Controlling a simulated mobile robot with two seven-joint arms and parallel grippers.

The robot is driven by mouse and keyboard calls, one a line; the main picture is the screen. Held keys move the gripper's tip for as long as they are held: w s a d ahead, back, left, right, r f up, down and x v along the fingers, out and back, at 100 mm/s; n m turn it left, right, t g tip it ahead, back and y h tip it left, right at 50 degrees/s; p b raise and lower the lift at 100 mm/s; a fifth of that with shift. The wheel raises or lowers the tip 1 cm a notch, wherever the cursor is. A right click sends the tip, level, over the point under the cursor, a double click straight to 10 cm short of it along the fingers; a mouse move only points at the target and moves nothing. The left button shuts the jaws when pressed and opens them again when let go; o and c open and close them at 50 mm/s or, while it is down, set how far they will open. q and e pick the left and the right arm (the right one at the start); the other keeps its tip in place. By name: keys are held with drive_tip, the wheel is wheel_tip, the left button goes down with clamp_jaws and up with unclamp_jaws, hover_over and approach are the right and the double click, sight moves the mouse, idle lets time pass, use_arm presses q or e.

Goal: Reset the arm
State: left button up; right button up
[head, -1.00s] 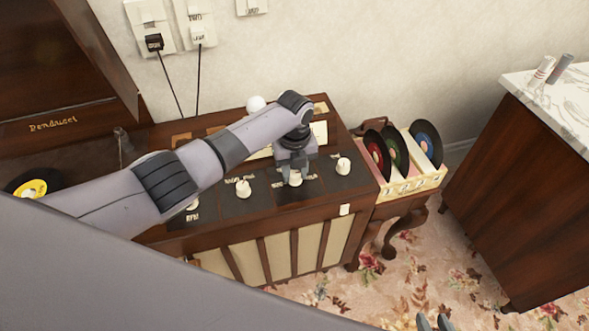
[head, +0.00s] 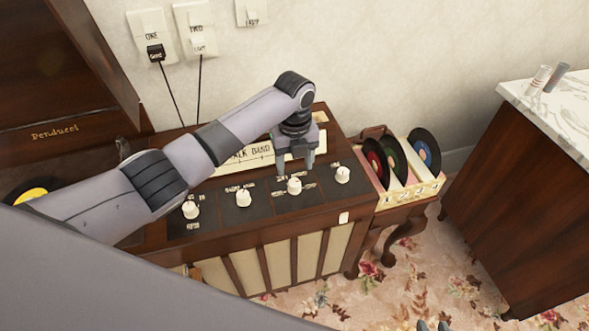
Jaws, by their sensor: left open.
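My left arm reaches in from the left over a wooden radio cabinet (head: 250,249). My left gripper (head: 295,172) points down, open and empty, just above and behind a white knob (head: 294,186). It appears apart from the knob. Other white knobs show on the dark panel: one at the right (head: 342,174), one left of centre (head: 243,197) and one at the far left (head: 190,209). My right gripper (head: 434,326) shows only as dark tips at the bottom edge, so its opening is unclear.
A record rack (head: 413,190) with several coloured discs stands on a small table right of the radio. A marble-topped cabinet (head: 540,125) is at the far right. Wall plates with plugs (head: 155,52) hang behind. Patterned carpet (head: 395,290) is clear in front.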

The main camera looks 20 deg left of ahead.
use_arm(q)
drive_tip(key=shift+r, duration=0.3)
